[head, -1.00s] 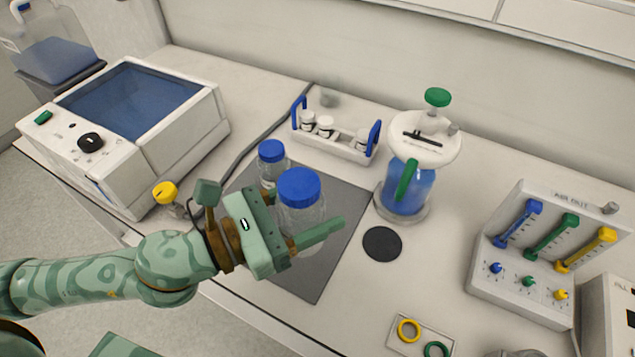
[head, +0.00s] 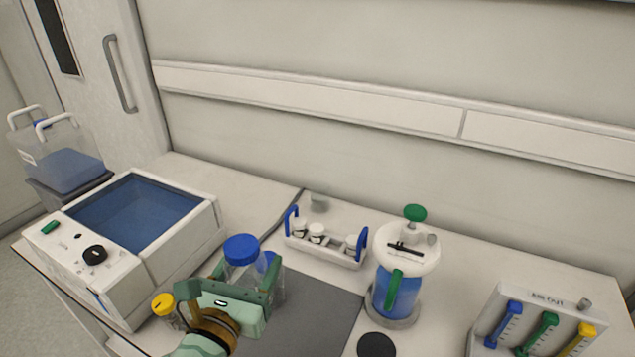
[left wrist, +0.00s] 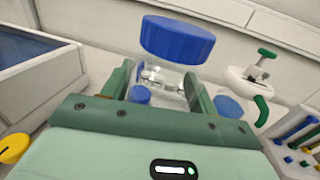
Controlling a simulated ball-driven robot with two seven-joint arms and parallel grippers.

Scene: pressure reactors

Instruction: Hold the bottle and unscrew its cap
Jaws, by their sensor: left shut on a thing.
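A clear bottle (head: 243,276) with a blue screw cap (head: 241,249) is upright in my left gripper (head: 240,290). The gripper is shut on the bottle's body, below the cap. In the left wrist view the blue cap (left wrist: 177,40) sits on the bottle (left wrist: 165,78), between the two green fingers (left wrist: 160,88). A second blue-capped bottle (head: 274,284) stands just behind and to the right, partly hidden. My right gripper does not show in either view.
A white bath (head: 140,235) stands at the left. A rack of small vials (head: 325,248), a blue reactor vessel (head: 398,290) and a flow-meter panel (head: 540,330) are on the bench. A yellow-capped item (head: 163,303) is near the gripper.

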